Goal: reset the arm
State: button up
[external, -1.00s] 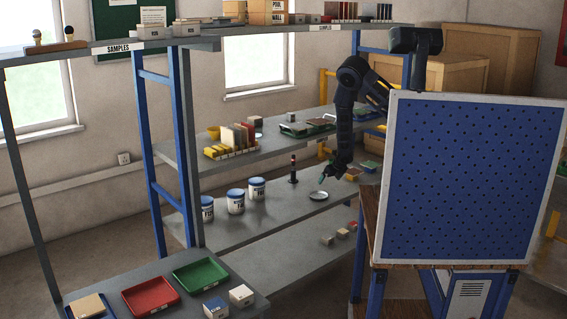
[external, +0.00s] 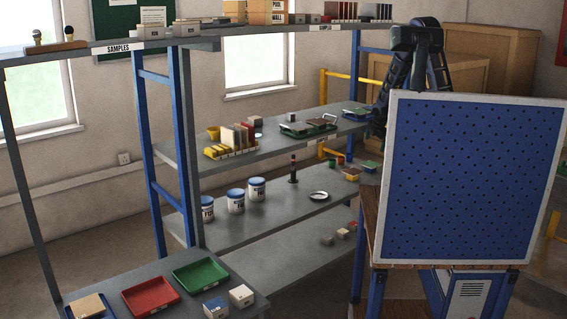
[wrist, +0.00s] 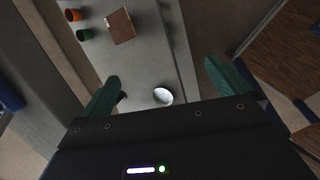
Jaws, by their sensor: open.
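My gripper (wrist: 160,70) is open and empty in the wrist view, its two green fingers spread apart above the shelf. A round white dish (wrist: 163,96) lies below, showing between the fingers. In the external view my arm is folded up behind the blue pegboard, and I cannot make out the fingers there. The same dish (external: 318,196) sits on the middle shelf (external: 270,222), clear of the arm.
The pegboard (external: 474,180) stands close to my arm. Blue-lidded cans (external: 236,203) stand farther left.

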jog(key=s+d+r+m, duration=0.4)
jog(key=d+r+m, duration=0.3)
jog(key=d+r, duration=0.15)
jog(key=s+d+r+m, duration=0.3)
jog(key=d+r+m, duration=0.3)
jog(key=d+r, duration=0.3)
jog(key=s+d+r+m, duration=0.4)
jog(key=s+m, duration=0.2)
jog(key=s, duration=0.2)
jog(key=s+d+r+m, duration=0.4)
jog(key=s+r+m, duration=0.1)
jog(key=s, duration=0.3)
jog(key=shift+s+r+m+t+h, duration=0.15)
jog(key=shift+s+m+t+h, duration=0.2)
jog(key=shift+m, duration=0.35)
